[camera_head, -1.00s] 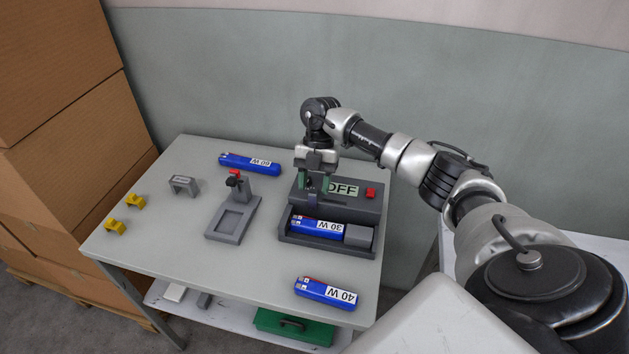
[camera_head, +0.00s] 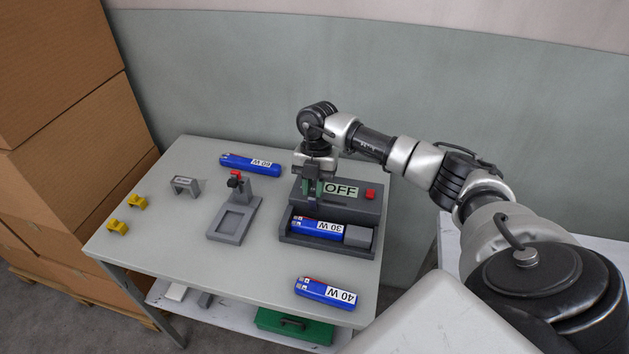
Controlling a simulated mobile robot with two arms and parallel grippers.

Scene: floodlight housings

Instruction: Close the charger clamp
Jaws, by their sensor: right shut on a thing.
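The charger (camera_head: 360,203) is a dark grey box on the right half of the table, with an "OFF" label (camera_head: 341,190) and a red button (camera_head: 370,194) on top. A blue 30 W battery (camera_head: 318,228) lies in its front tray, beside a grey block (camera_head: 358,237) at the right end. My right gripper (camera_head: 312,190) points down at the left part of the charger, behind the battery. It is shut on a dark upright part there, likely the clamp lever; the fingers and arm hide most of it. My left gripper is not in view.
A grey fixture (camera_head: 233,222) with a red-topped clamp stands left of the charger. Blue 60 W (camera_head: 240,162) and 40 W (camera_head: 322,292) packs, a grey bracket (camera_head: 185,185) and yellow clips (camera_head: 118,227) lie on the table (camera_head: 180,250). Cardboard boxes (camera_head: 60,150) stand at left.

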